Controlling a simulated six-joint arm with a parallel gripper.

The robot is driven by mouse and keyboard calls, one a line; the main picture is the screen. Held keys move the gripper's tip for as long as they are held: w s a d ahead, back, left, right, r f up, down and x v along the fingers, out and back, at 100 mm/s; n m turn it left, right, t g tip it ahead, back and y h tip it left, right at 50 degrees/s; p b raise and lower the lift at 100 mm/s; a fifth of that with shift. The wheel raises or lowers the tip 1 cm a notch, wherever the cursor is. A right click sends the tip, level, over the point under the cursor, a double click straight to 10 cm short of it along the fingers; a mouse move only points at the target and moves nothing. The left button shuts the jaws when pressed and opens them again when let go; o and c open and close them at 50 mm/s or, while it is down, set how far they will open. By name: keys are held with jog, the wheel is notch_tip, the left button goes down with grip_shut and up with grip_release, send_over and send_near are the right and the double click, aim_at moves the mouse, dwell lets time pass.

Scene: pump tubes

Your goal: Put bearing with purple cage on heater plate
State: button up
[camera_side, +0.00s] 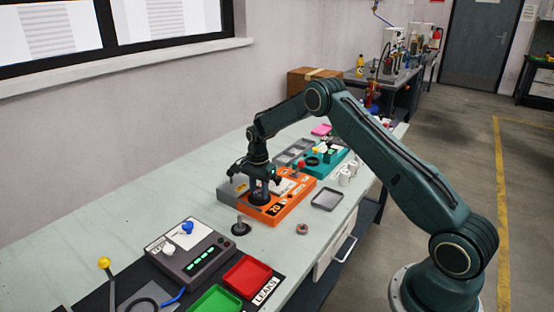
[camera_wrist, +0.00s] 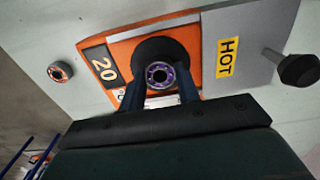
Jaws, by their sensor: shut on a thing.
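The bearing with the purple cage (camera_wrist: 160,75) is between the fingers of my gripper (camera_wrist: 159,86), which is shut on it. In the wrist view it lies over the round black heater plate (camera_wrist: 153,48) of the orange heater (camera_wrist: 124,47), a little toward the gripper side of the disc. In the side view the heater plate (camera_side: 259,199) is directly below my gripper (camera_side: 261,187), and the bearing is too small or hidden to make out there. I cannot tell whether the bearing touches the plate or is just above it.
Another bearing with a reddish cage (camera_wrist: 61,72) lies on the bench; it also shows in the side view (camera_side: 302,229). A black post on a round base (camera_side: 240,228) stands near the heater. A grey tray (camera_side: 327,199) and a teal unit (camera_side: 322,161) lie beyond the heater.

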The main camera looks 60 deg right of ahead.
jog(key=o, duration=1)
jog(key=shift+f, duration=0.1)
notch_tip(320, 180, up, 12)
jog(key=shift+r, duration=0.15)
dwell(0.6)
